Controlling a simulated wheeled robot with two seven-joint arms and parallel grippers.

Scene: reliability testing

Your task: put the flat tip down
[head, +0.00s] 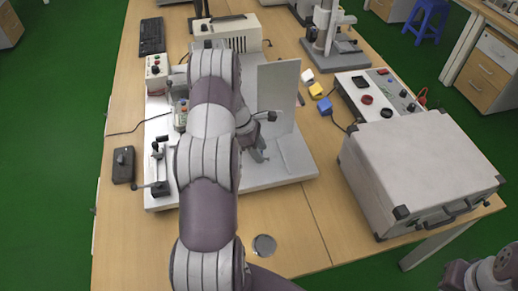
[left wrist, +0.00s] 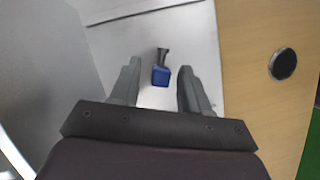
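The flat tip is most likely the small piece with a blue block and a short dark grey shaft (left wrist: 161,72) in the left wrist view. It appears to lie on the white base plate (left wrist: 140,42), and I cannot tell its exact height. My left gripper (left wrist: 159,84) is open, with its fingers on either side of the piece and a visible gap on both sides. In the head view my left gripper (head: 259,152) is over the white plate (head: 275,174), beside an upright white panel (head: 279,90). My own arm hides much of this area, and the piece is not distinguishable there.
A round dark disc (head: 264,245) lies at the table's front. A large grey case (head: 417,170) stands at the right. A black control box (head: 123,164) is at the left. Bare wood is free at the front.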

